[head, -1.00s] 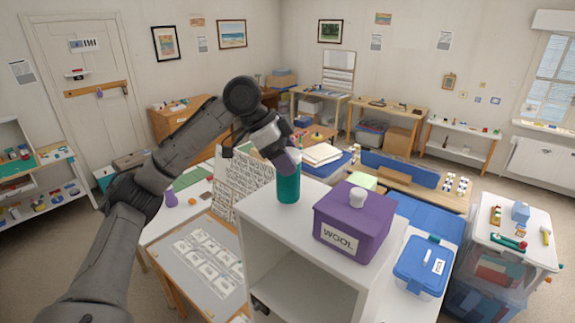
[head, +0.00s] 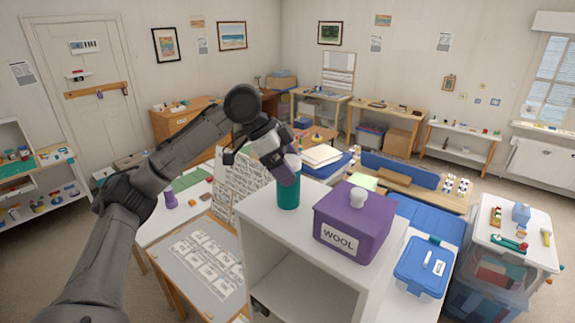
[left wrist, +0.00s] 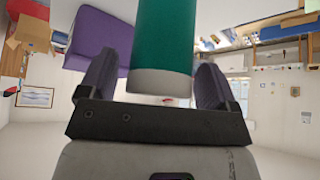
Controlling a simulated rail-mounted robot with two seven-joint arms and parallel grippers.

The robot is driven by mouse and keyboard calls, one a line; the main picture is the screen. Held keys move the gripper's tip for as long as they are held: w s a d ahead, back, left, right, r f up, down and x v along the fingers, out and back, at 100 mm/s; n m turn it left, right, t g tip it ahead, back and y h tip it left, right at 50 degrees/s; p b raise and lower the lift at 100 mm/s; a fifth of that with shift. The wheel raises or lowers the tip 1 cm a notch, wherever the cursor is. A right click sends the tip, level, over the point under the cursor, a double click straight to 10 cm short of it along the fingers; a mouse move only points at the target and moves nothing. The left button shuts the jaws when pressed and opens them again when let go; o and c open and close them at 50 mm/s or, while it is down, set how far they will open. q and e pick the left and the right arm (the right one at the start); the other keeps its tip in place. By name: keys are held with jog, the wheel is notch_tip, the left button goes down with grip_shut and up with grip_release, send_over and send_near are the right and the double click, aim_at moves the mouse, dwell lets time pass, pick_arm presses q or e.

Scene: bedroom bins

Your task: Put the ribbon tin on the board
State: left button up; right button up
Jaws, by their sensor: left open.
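A teal cylindrical tin with a grey end (head: 288,194) stands upright on top of the white shelf unit (head: 268,225); I take it for the ribbon tin, though no label is readable. My left gripper (head: 285,172) is at the tin's upper part, open. In the left wrist view the tin (left wrist: 161,40) sits between the two purple-padded fingers, with a gap on each side, so it is not gripped. I cannot tell for certain which surface is the board; a grey board with printed cards (head: 195,247) lies on the low table at left. My right gripper is out of view.
A purple box marked WOOL (head: 350,225) stands close to the tin's right on the shelf top. A blue lidded box (head: 424,265) is further right. A sheet with rows of marks (head: 240,180) stands behind the shelf's left side. A purple item (head: 171,200) stands on the white table.

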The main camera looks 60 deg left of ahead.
pick_arm(q)
jog(key=shift+r, duration=0.25)
jog(key=p+v, duration=0.1)
jog(key=v, duration=1.1)
jog(key=shift+f, duration=0.1)
jog(key=shift+f, duration=0.1)
